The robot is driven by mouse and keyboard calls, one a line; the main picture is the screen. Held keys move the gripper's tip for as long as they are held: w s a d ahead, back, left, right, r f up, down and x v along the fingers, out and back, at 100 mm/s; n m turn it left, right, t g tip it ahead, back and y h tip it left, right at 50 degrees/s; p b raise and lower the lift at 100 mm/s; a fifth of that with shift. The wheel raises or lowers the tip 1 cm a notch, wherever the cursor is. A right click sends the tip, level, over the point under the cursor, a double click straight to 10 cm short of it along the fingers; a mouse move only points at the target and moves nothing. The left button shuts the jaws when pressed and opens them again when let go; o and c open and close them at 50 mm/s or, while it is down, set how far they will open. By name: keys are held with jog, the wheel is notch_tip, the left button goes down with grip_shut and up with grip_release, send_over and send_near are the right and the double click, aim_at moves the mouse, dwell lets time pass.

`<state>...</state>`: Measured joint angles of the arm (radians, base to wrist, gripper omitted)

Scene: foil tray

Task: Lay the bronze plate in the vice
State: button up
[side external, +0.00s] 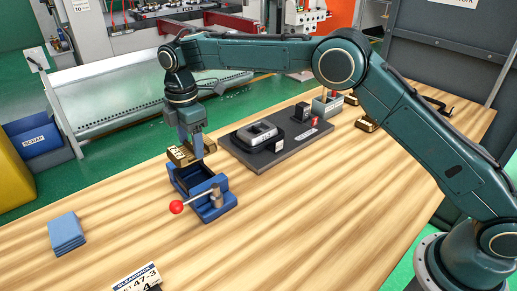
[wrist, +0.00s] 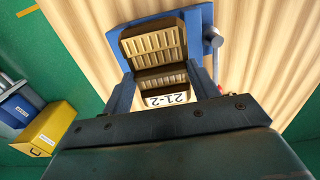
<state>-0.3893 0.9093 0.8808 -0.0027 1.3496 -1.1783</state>
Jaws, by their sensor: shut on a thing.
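The bronze plate (side external: 180,157) is held by my gripper (side external: 192,150) at the far end of the blue vice (side external: 222,203). In the side view it sits at or just above the vice's top edge; I cannot tell whether they touch. The wrist view shows the bronze plate (wrist: 153,42) with ribbed faces and a white "21-2" label, between the fingers of my gripper (wrist: 163,82). The blue vice (wrist: 206,18) shows around and beyond it. The vice has a lever with a red ball (side external: 176,207). The plate's underside is hidden.
A dark board (side external: 285,158) with a black block and labelled parts lies behind the vice. More bronze pieces (side external: 366,124) lie near the table's far end. Blue sheets (side external: 66,233) and a number card (side external: 137,278) lie in front. The wood between is clear.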

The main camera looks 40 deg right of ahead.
aim_at(191, 146)
jog(key=shift+f, duration=2.6)
jog(key=shift+f, duration=1.2)
dwell(1.5)
jog(key=o, duration=1.2)
jog(key=shift+o, duration=0.2)
jog(key=shift+r, duration=0.2)
jog(key=shift+r, duration=0.85)
jog(key=shift+r, duration=0.25)
jog(key=shift+r, duration=0.9)
